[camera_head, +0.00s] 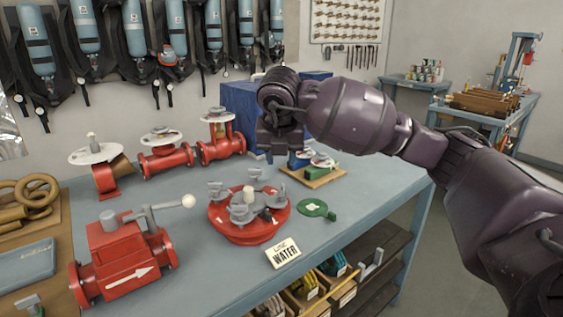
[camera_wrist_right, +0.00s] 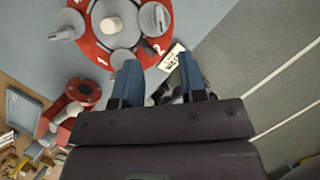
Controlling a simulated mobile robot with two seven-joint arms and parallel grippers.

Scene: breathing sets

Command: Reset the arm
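My right arm (camera_head: 350,115) is purple and reaches in from the right over the back of the workbench. Its gripper (camera_head: 282,155) points down above the bench, near the small wooden board. In the right wrist view the gripper (camera_wrist_right: 160,80) shows two blue fingers apart, with nothing held between them. The red round manifold (camera_wrist_right: 82,38) shows beyond the fingers at the upper left. My left gripper is not in view.
Breathing sets hang behind. Open floor lies right.

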